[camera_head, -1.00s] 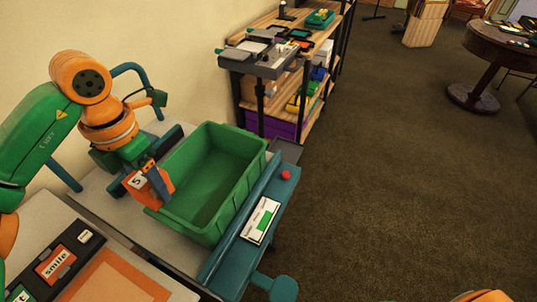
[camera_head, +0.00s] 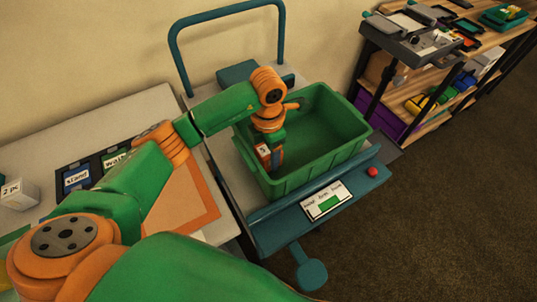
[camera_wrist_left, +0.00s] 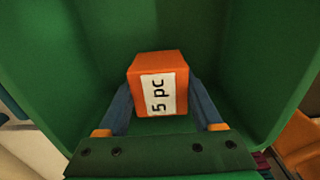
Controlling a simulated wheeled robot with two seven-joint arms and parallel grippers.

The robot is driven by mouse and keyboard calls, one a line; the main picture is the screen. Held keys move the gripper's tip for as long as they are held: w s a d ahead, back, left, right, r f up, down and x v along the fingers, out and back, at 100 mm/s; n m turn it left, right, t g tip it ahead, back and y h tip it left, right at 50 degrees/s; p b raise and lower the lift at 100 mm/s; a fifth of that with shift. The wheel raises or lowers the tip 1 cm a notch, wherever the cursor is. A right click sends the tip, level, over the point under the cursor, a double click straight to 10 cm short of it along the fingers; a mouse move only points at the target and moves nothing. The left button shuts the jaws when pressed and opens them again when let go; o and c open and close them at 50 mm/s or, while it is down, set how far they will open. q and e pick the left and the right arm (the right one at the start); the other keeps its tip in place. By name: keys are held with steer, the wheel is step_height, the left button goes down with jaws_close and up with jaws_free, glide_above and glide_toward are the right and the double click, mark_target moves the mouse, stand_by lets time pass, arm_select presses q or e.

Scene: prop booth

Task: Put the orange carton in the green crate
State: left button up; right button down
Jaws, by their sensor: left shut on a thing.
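The orange carton (camera_wrist_left: 157,70), with a white label reading "5 pc", sits between the two blue fingers of my left gripper (camera_wrist_left: 159,105) in the left wrist view. The gripper is shut on it. In the head view the left gripper (camera_head: 271,158) points down inside the near left part of the green crate (camera_head: 326,161), and a bit of the carton (camera_head: 263,153) shows beside the fingers. Green crate walls (camera_wrist_left: 230,50) surround the carton in the wrist view. I cannot tell whether the carton touches the crate floor. My right gripper is not in view.
The crate stands on a teal-edged cart with a tall handle (camera_head: 281,40), a label plate (camera_head: 327,201) and a red button (camera_head: 372,171). A shelf of tools (camera_head: 440,60) stands at the back right. A white "2 pc" box (camera_head: 18,194) is on the table at left.

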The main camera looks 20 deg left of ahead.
arm_select(q)
steer(key=shift+f, duration=1.05)
steer(key=o, duration=1.5)
steer(key=shift+c, duration=0.2)
steer(key=shift+r, duration=0.35)
step_height(320, 180, up, 7)
steer(key=shift+w+r+b, duration=0.1)
steer(key=shift+b, duration=0.65)
step_height(320, 180, up, 5)
steer(key=shift+f+p, duration=0.2)
steer(key=shift+p, duration=0.2)
